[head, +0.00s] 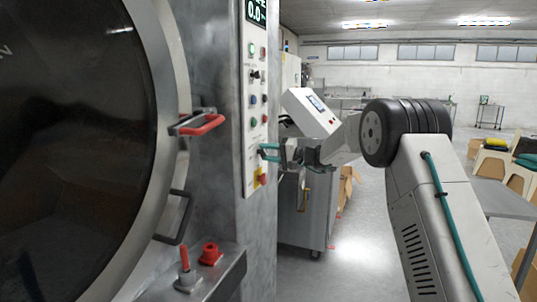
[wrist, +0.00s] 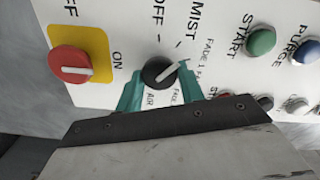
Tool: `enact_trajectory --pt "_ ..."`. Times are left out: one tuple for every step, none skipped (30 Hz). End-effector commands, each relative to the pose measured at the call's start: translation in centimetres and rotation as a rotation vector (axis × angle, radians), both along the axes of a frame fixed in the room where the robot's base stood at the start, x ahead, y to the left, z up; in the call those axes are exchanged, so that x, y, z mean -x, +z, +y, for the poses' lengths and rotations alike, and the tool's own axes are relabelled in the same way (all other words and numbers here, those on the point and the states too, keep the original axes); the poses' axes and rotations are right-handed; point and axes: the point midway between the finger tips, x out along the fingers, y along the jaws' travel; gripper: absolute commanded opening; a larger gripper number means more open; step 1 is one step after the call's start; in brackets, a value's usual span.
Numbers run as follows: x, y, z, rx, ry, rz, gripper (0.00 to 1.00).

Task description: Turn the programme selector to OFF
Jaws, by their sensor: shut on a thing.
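The programme selector (wrist: 157,72) is a small black knob with a white pointer on the white control panel (wrist: 98,18). My gripper (wrist: 160,80) has a teal finger on either side of the knob and is shut on it. In the wrist view the pointer slants up and right, away from the OFF label and toward the right-hand labels near MIST; the exact mark is hard to tell. In the head view my gripper (head: 269,152) meets the panel's lower part, and the selector is hidden there.
A red switch on a yellow plate (wrist: 69,62) sits close to the selector. A green START button (wrist: 261,41) and a blue PURGE button (wrist: 304,54) are farther right. In the head view, a round door with a red handle (head: 201,125) stands left, and red fittings (head: 210,254) sit on a ledge.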

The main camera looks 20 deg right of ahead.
Motion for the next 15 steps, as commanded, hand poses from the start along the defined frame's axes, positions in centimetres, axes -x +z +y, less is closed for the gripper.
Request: enact_trajectory --pt "0.09 -0.35 -0.03 0.025 0.002 -0.028 0.15" --pt "0.09 -0.34 -0.03 0.043 0.002 -0.052 0.15" --pt "0.09 -0.34 -0.03 0.065 0.003 -0.082 0.15" --pt "0.09 -0.34 -0.03 0.082 0.003 -0.105 0.15" --pt "0.10 -0.33 -0.02 0.099 0.003 -0.129 0.15" --pt "0.10 -0.33 -0.02 0.120 0.003 -0.158 0.15" --pt "0.11 -0.32 -0.02 0.137 0.003 -0.182 0.15" --pt "0.11 -0.32 -0.02 0.155 0.003 -0.205 0.15" --pt "0.11 -0.32 -0.02 0.176 0.003 -0.235 0.15" --pt "0.11 -0.32 -0.02 0.193 0.003 -0.259 0.15" --pt "0.12 -0.31 -0.01 0.210 0.003 -0.281 0.15" --pt "0.11 -0.31 0.00 0.232 0.003 -0.312 0.15" --pt "0.12 -0.30 -0.01 0.249 0.003 -0.335 0.15" --pt "0.12 -0.30 0.00 0.265 0.003 -0.357 0.15" --pt "0.13 -0.29 0.00 0.286 0.003 -0.387 0.15"
